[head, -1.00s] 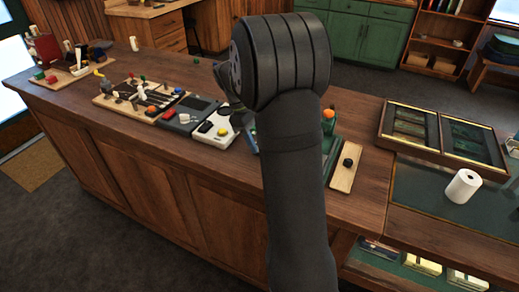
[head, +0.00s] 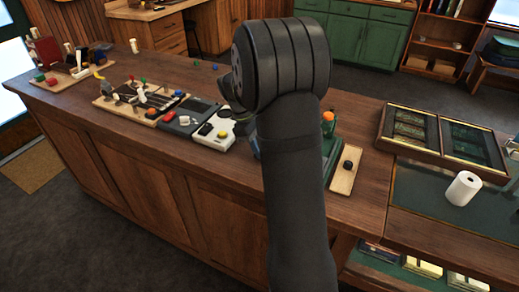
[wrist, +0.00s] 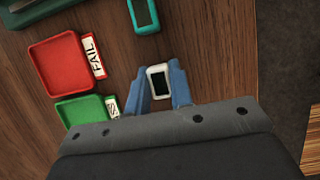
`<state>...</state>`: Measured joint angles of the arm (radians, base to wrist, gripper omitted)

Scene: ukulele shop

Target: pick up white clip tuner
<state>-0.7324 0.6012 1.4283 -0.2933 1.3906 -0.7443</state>
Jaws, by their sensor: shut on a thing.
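The white clip tuner (wrist: 158,82), with a white frame and a dark screen, is between the two blue fingers of my gripper (wrist: 160,74) in the wrist view. The fingers are shut on its left and right sides. Its lower end is near the gripper body; whether it touches the table cannot be told. In the head view my own arm hides my gripper, and I cannot make out the tuner there.
A teal tuner (wrist: 146,15) lies just beyond the fingers. A red FAIL tray (wrist: 50,80) and a green tray (wrist: 82,112) lie to the left. In the head view, a wooden parts board (head: 118,108) and a grey-white device (head: 212,137) stand on the counter (head: 170,165).

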